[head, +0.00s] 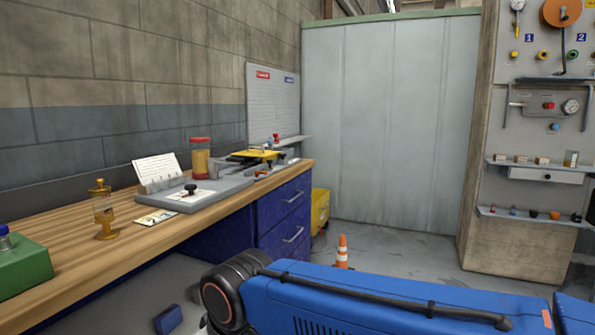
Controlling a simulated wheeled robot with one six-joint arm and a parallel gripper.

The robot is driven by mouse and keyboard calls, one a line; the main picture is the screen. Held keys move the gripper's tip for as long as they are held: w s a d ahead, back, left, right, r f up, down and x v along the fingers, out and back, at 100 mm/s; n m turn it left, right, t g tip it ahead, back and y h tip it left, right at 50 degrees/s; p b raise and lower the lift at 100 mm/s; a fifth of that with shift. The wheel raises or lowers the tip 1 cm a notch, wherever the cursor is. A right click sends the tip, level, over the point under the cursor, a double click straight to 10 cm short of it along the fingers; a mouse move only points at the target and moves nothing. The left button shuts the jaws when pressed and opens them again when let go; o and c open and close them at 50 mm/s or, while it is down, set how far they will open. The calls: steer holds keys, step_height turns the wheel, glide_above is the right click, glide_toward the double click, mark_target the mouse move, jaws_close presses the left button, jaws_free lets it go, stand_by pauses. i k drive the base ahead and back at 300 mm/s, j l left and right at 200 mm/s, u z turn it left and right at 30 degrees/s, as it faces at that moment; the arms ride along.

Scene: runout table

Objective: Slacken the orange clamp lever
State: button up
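I cannot make out an orange clamp lever for certain. A grey fixture with a yellow plate (262,153) stands at the far end of the wooden bench (130,241). A small red part (276,139) shows upright behind the plate, too small to tell what it is. On the wall panel at right, an orange reel (552,13) has a dark crank-like arm below it. My gripper is out of view; only a blue link of my arm crosses the bottom right, well apart from the bench.
A grey plate with a black knob (190,189), a red-lidded jar (200,159), a brass stand (103,211) and a green box (24,264) stand on the bench. An orange cone (342,252) and a yellow bin (320,211) stand on the floor.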

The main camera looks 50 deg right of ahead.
mark_target(257, 172)
steer(key=z, duration=1.2)
